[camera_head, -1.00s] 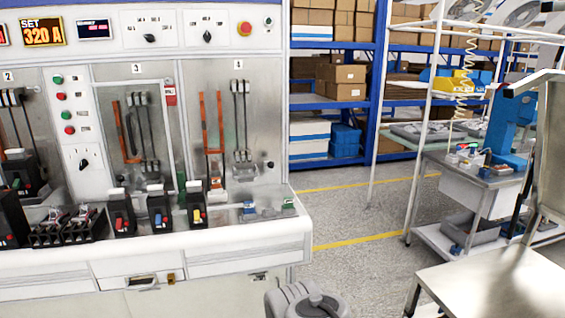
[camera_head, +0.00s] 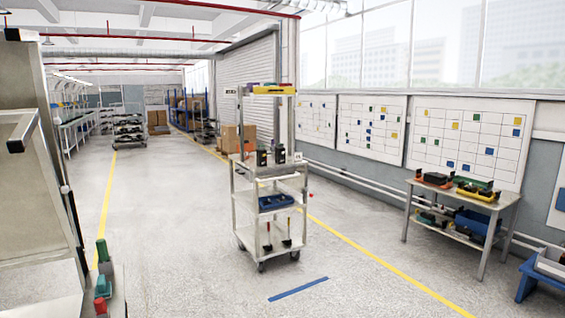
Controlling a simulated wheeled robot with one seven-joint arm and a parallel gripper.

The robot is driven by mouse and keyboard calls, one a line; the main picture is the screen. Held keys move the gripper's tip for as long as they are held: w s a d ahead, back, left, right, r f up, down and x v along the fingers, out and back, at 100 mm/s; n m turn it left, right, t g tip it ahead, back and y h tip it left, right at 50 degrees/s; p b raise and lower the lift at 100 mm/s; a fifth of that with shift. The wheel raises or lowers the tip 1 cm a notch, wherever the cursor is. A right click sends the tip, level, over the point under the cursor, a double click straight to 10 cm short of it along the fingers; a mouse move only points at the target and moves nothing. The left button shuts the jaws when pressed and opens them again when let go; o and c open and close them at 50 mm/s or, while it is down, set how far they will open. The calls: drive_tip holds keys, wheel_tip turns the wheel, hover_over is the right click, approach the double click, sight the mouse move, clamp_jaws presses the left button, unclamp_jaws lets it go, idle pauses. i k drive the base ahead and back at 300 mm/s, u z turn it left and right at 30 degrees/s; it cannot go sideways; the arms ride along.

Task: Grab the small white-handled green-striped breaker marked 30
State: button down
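I cannot pick out a small white-handled, green-striped breaker marked 30 in this view. Two dark breaker-like units, a left one (camera_head: 262,157) and a right one (camera_head: 280,154), stand upright on the upper deck of a white wheeled cart (camera_head: 262,178) in the middle. They are too small for me to read any marking or stripe. My gripper is not in view.
The cart also holds a blue bin (camera_head: 276,202). A table (camera_head: 462,206) with dark, orange and yellow items stands at the right by the wall. Tall grey equipment (camera_head: 30,170) blocks the left edge. Open floor (camera_head: 180,230) lies between it and the cart.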

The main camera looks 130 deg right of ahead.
sight(280, 158)
drive_tip(key=k, duration=0.45)
drive_tip(key=z, duration=4.1)
drive_tip(key=i, duration=2.7)
drive_tip(key=z, duration=0.15)
